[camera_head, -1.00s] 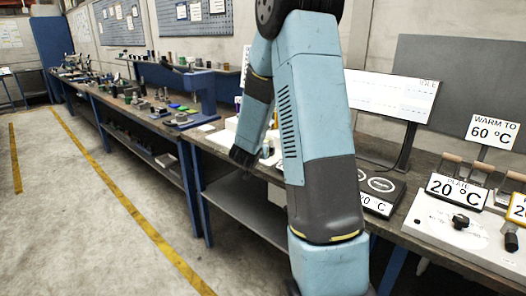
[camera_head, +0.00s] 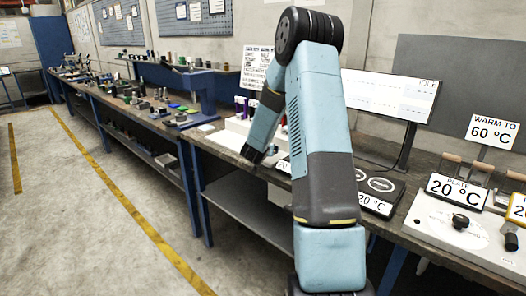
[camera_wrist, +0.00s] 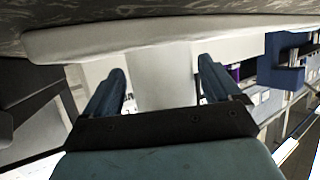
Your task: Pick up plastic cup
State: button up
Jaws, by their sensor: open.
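I cannot make out a plastic cup for sure in either view. My gripper (camera_head: 254,155) hangs over the front part of the bench, beside a white block. In the wrist view my gripper (camera_wrist: 163,75) shows two dark blue fingers spread wide apart, with nothing clearly held. A pale, flat-sided shape (camera_wrist: 163,85) shows beyond and between the fingers; I cannot tell what it is. My arm hides part of the bench behind it in the head view.
The white block (camera_head: 236,126) with purple-capped items (camera_head: 240,105) stands left of my arm. A hotplate (camera_head: 380,185), a monitor (camera_head: 388,97) and a white plate unit (camera_head: 455,225) are to the right. A blue press-like stand (camera_head: 203,95) is further left. The floor left is clear.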

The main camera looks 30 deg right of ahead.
jog(key=shift+w+d+f, duration=0.2)
jog(key=shift+w+d, duration=0.05)
jog(key=shift+w, duration=0.05)
jog(key=c, duration=1.1)
jog(key=shift+r, duration=0.15)
